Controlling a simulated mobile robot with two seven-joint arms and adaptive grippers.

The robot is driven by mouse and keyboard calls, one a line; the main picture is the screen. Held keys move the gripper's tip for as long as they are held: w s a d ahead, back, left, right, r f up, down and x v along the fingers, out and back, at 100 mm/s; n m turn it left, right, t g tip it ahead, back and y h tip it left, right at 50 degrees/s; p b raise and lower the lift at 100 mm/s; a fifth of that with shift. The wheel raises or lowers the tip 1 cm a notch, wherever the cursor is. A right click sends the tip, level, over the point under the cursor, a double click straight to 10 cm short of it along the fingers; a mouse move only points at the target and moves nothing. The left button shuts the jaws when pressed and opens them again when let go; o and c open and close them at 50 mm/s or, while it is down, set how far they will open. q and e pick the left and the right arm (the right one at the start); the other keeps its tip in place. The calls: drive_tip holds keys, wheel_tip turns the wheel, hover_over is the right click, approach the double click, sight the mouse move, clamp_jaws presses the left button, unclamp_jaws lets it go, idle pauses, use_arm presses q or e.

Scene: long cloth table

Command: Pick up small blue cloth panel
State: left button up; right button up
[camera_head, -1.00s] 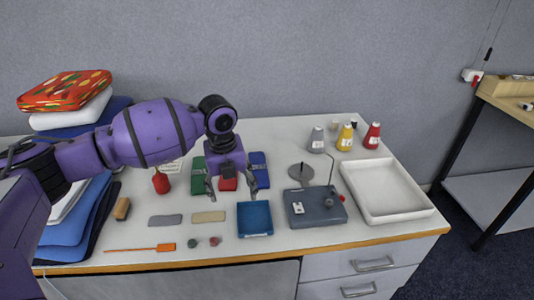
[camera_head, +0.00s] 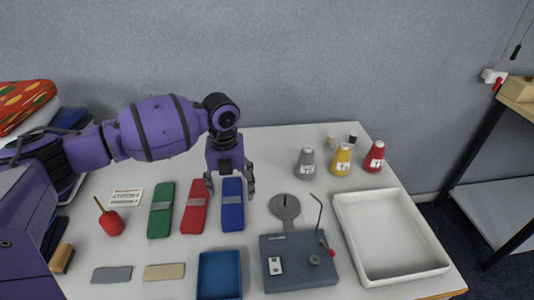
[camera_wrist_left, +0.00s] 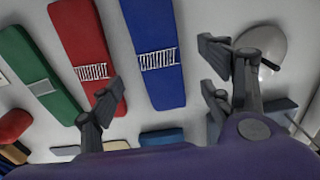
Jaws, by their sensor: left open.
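The small blue cloth panel (camera_head: 232,212) is a narrow strip with a pale grey band, lying flat on the table at the right end of a row of three. It also shows in the left wrist view (camera_wrist_left: 155,32), with a white patterned band across it. My left gripper (camera_head: 230,188) is open and empty, with its fingers on either side of the panel's upper part in the head view. In the left wrist view the spread fingers (camera_wrist_left: 160,92) frame the panel's lower end. I cannot tell the gripper's exact height above it. My right gripper is not in view.
A red panel (camera_head: 194,208) and a green panel (camera_head: 160,212) lie to the left. A blue tray (camera_head: 219,253) is in front, and a grey device (camera_head: 298,265) stands at right front. Thread cones and a white tray (camera_head: 437,262) are further right.

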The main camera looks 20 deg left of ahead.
sight(232, 200)
use_arm(q)
drive_tip(key=f, duration=0.4)
drive_tip(key=shift+w+a+f, duration=0.15)
drive_tip(key=shift+a+f, duration=0.05)
drive_tip(key=shift+f, duration=0.15)
drive_tip(key=c, duration=1.3)
